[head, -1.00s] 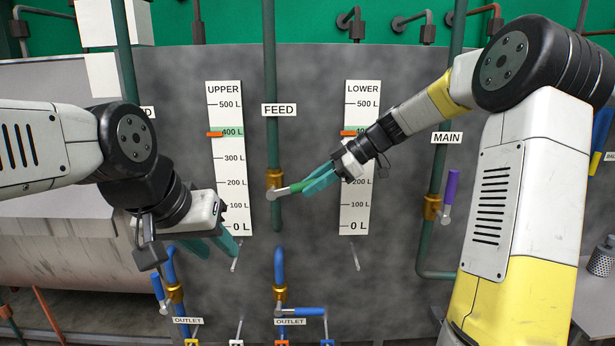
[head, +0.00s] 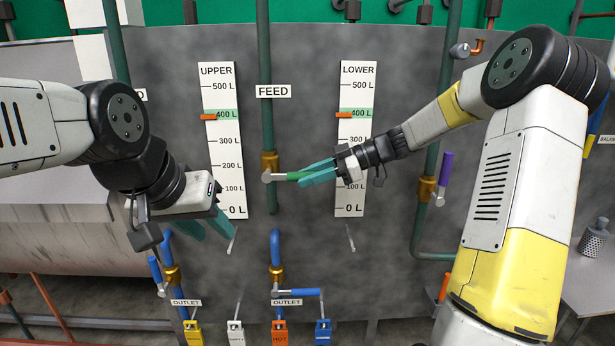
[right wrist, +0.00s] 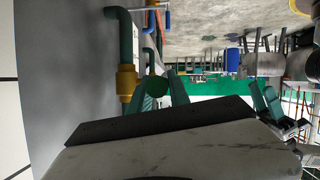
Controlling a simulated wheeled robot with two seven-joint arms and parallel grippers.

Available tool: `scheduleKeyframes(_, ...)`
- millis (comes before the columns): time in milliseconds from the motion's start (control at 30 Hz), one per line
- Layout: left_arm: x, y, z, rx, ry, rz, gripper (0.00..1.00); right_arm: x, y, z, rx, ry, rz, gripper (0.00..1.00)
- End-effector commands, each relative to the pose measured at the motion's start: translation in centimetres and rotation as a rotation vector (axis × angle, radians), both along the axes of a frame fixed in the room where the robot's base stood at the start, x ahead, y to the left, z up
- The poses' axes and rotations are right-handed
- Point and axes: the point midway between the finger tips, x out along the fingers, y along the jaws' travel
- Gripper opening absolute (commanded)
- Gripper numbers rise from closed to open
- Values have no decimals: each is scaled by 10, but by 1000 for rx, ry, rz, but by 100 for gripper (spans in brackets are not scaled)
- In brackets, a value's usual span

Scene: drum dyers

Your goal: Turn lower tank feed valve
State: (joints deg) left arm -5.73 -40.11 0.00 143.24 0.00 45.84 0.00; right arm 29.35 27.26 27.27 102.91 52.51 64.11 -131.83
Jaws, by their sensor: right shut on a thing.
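The feed valve has a brass body (head: 270,163) on the green pipe under the FEED label, between the UPPER and LOWER gauges. Its green lever handle (head: 293,176) points right, about level. My right gripper (head: 308,175) is shut on this handle, its teal fingers reaching in from the right. In the right wrist view, the green handle end (right wrist: 157,87) sits between the fingers, close to the brass body (right wrist: 127,82). My left gripper (head: 208,230) is open and empty, its fingers apart, in front of the tank's lower left.
The LOWER gauge (head: 354,140) is partly hidden by my right gripper. The MAIN valve with a purple handle (head: 445,168) stands to the right. Blue outlet handles (head: 298,292) and coloured tags (head: 280,333) are below. A table with a can (head: 593,238) is at far right.

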Motion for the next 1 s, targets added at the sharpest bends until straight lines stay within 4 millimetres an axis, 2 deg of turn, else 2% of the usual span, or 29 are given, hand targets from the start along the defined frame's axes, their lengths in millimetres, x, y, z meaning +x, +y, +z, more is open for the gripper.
scheduleKeyframes(33, 0, 0, 0, 0, 0, 0, 36, 0, -1, -2, -1, 5, -5, 24)
scheduleKeyframes(133, 0, 0, 0, 0, 0, 0, 36, 0, -1, -2, -1, 4, -3, 44)
scheduleKeyframes(433, 0, 0, 0, 0, 0, 0, 36, 0, -1, -1, -2, 3, -2, 44)
scheduleKeyframes(533, 0, 0, 0, 0, 0, 0, 36, 0, -6, 1, -2, 2, -2, 44)
scheduleKeyframes(900, 0, 0, 0, 0, 0, 0, 36, -4, -60, 24, -2, 2, -6, 44)
scheduleKeyframes(1000, 0, 0, 0, 0, 0, 0, 36, -5, -68, 27, -1, 4, -3, 44)
